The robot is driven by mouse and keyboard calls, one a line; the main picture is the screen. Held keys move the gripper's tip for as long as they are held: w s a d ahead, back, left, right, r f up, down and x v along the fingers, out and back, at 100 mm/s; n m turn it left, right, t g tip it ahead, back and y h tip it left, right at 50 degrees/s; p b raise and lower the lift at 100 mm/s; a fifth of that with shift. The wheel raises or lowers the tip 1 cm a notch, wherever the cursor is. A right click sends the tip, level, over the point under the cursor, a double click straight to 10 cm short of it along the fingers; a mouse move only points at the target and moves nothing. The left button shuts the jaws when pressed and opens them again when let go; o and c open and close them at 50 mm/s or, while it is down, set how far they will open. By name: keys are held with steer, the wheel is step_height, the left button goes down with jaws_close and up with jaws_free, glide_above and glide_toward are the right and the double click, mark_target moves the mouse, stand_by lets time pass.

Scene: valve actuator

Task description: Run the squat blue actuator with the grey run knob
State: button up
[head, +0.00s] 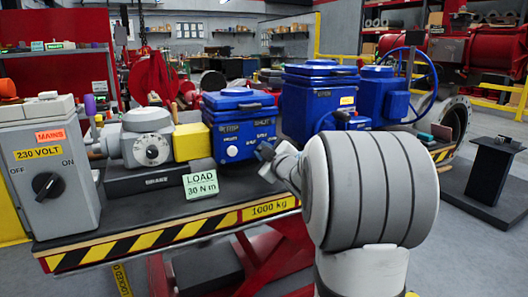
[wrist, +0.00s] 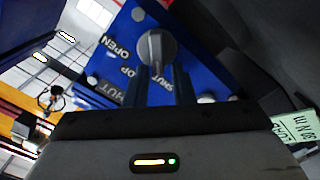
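The squat blue actuator (head: 240,128) stands on the bench, its labelled front facing me. My gripper (head: 265,153) is at the right part of that front. In the wrist view the blue face (wrist: 205,72) carries OPEN, STOP and SHUT lettering. A grey knob (wrist: 155,47) with a round top and a bar sits on it. My gripper (wrist: 162,82) shows two dark fingers apart, pointing at the face, one to each side of the knob's lower end. I cannot tell whether they touch it. In the head view my wrist covers part of the actuator's right side.
A grey mains switch box (head: 45,165) stands at the left. A brake unit (head: 147,140) and yellow coupling (head: 192,142) adjoin the actuator. A LOAD 30 N m card (head: 200,184) stands in front. A taller blue actuator (head: 320,95) and blue handwheel (head: 432,75) are behind, right.

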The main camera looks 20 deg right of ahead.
steer(key=shift+o, duration=1.1)
steer(key=s+p, duration=0.1)
steer(key=s, duration=0.6)
steer(key=shift+s+d, duration=0.2)
steer(key=shift+s, duration=0.2)
steer(key=shift+r, duration=0.1)
